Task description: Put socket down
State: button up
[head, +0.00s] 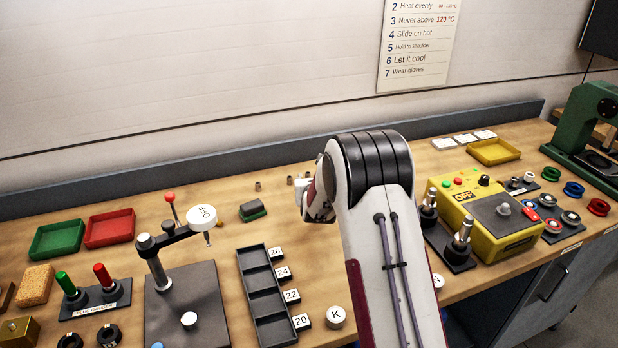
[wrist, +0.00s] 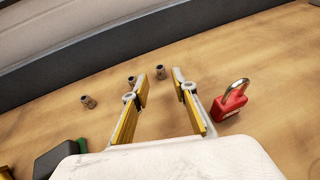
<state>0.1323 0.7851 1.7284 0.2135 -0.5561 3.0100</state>
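In the wrist view one socket (wrist: 88,102) is left of my gripper, a second socket (wrist: 131,82) is by the left fingertip, and a third socket (wrist: 160,72) shows beyond the gap between the fingertips. My gripper (wrist: 160,84) is open, with yellow-padded fingers apart and nothing between them. In the head view my own arm hides most of the gripper. There, a socket (head: 257,186) and another socket (head: 290,180) show left of the arm. A dark compartment tray (head: 243,262) has labels 26, 24, 22 and 20.
A red padlock (wrist: 233,100) lies right of my gripper. A green-and-dark block (head: 252,211) sits left of the arm. A lever press (head: 188,290), a green tray (head: 57,236) and a red tray (head: 109,228) are at left. A yellow heater (head: 490,215) is at right.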

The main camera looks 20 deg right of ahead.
jog(key=shift+s+a+r, duration=0.2)
jog(key=shift+s+r, duration=0.05)
jog(key=shift+s, duration=0.4)
jog(key=shift+r, duration=0.1)
dwell(0.3)
jog(key=shift+s+a+r, duration=0.1)
jog(key=shift+r, duration=0.15)
jog(key=s+a+r+n+g+y, duration=0.1)
jog(key=s+a+r+n+g, duration=0.1)
jog(key=s+a+r+n, duration=0.5)
jog(key=s+a+r+n+g+y, duration=0.1)
jog(key=s+a+r+n+y, duration=0.1)
jog(key=s+r+n, duration=0.85)
jog(key=s+a+f+n+g, duration=0.1)
jog(key=s+n+g, duration=0.1)
jog(key=s+n, duration=0.8)
jog(key=s+a+f+n+g, duration=0.2)
jog(key=s+n, duration=0.9)
jog(key=s, duration=1.4)
jog(key=shift+s+a, duration=0.2)
jog(key=shift+a, duration=0.1)
jog(key=shift+n, duration=0.25)
